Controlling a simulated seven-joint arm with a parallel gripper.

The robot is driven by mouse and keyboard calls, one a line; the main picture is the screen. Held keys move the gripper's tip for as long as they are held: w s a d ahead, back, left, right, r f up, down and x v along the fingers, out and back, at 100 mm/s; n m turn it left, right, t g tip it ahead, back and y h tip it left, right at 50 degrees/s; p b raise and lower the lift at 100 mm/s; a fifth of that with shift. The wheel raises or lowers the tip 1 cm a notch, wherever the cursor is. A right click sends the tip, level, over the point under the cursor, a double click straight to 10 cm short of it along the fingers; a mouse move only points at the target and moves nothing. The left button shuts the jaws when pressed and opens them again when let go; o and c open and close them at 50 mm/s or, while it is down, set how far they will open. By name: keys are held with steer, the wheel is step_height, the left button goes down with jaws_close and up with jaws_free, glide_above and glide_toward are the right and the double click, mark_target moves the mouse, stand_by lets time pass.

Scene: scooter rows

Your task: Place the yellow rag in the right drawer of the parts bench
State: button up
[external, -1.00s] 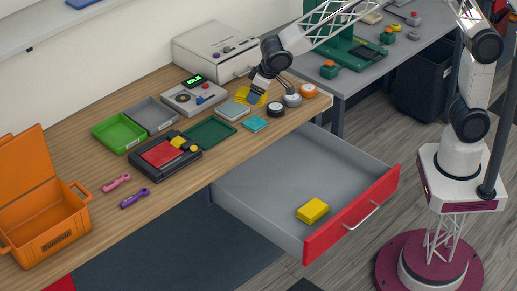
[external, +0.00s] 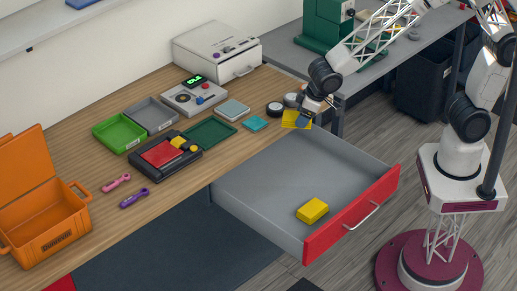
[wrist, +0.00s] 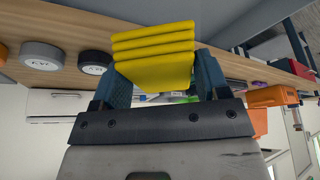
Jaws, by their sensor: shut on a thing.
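My gripper (external: 304,118) is shut on the yellow rag (external: 293,119), a folded stack that shows large between the blue fingers in the wrist view (wrist: 155,55). In the external view the rag hangs in the air by the bench's right edge, near the back end of the open drawer. The right drawer (external: 265,180) of the parts bench is pulled out, with a grey inside and a red front (external: 350,215). A yellow block (external: 312,211) lies inside it near the front.
The wooden bench top (external: 95,160) holds an orange case (external: 50,225), green and grey trays, and a black box with red and yellow parts (external: 165,155). Round pucks (external: 275,109) stand near the rag. The drawer's middle and back are bare.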

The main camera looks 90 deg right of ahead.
steer(key=n, duration=0.2)
glide_above(342, 177)
step_height(342, 177, down, 8)
steer(key=shift+y, duration=0.4)
steer(key=shift+w, duration=0.1)
steer(key=shift+f, duration=2.85)
steer(key=shift+f, duration=2.1)
steer(key=shift+f, duration=0.6)
steer(key=o, duration=0.9)
steer(key=shift+r, duration=0.15)
